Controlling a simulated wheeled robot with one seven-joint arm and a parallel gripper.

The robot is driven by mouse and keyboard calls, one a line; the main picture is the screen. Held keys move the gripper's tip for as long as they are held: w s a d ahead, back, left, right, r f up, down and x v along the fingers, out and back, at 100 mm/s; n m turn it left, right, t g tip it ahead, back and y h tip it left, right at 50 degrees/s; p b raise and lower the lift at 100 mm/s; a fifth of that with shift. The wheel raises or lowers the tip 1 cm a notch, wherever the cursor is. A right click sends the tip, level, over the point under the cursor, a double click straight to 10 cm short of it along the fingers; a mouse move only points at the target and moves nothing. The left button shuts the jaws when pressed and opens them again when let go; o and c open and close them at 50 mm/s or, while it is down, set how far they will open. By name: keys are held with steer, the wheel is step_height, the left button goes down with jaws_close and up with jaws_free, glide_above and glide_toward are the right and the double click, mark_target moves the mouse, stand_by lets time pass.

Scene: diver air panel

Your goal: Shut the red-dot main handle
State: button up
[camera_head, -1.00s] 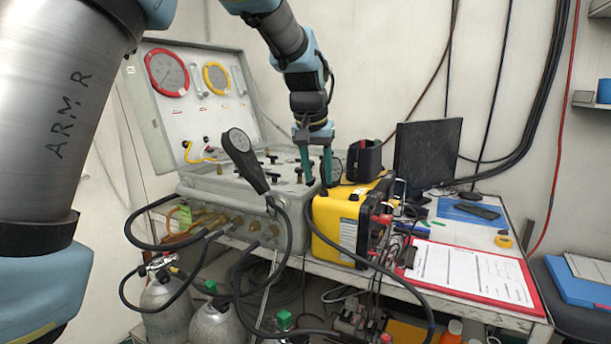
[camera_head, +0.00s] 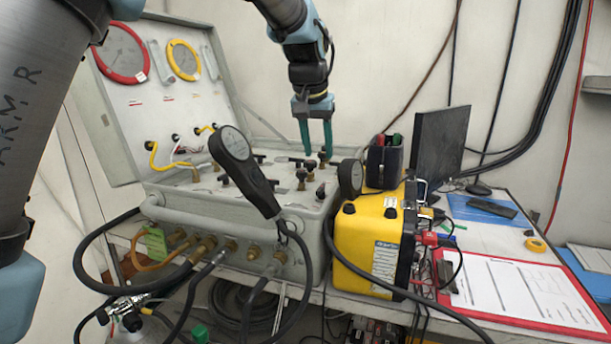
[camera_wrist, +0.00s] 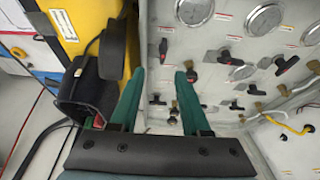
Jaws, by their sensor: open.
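The grey air panel case (camera_head: 225,222) stands on the bench with its lid raised, and several small black handles and brass fittings are on its deck. In the wrist view, a black handle with a red mark (camera_wrist: 286,65) shows at the upper right of the deck. Other handles also seem to carry reddish spots, so I cannot tell for sure which one is the main handle. My gripper (camera_head: 316,152) is open and empty, its green fingers pointing down above the back right of the deck. In the wrist view my gripper (camera_wrist: 159,77) has nothing between its fingers.
A black handheld gauge (camera_head: 240,165) rises in front of the deck. Black hoses (camera_head: 95,250) loop in front.

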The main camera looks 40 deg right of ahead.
mark_target(321, 187)
steer(key=p+x, duration=0.1)
steer(key=x, duration=0.6)
steer(key=w+p+x, duration=0.1)
steer(key=x, duration=0.3)
steer(key=shift+r+p, duration=0.15)
steer(key=shift+p, duration=0.2)
steer(key=shift+c, duration=0.4)
jaws_close()
